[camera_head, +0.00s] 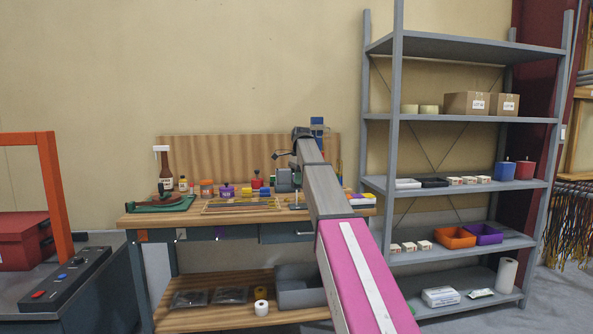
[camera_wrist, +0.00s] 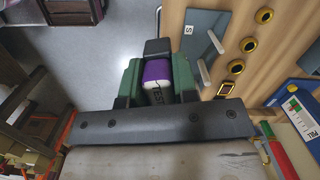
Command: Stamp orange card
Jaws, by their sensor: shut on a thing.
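In the wrist view, my gripper (camera_wrist: 158,80) has green fingers closed on a small purple-and-white object (camera_wrist: 157,72). In the head view, my arm reaches over the right part of the wooden workbench (camera_head: 190,220), and the fingers and held object cannot be made out. A small orange patch (camera_head: 143,236) shows at the bench's front left, below the top. I cannot tell whether it is the orange card.
Several coloured containers, including a purple one (camera_head: 227,190), stand along the bench. A shelf rack (camera_head: 455,117) is at the right. In the wrist view, a wooden panel (camera_wrist: 205,15) with ringed holes lies right of my gripper.

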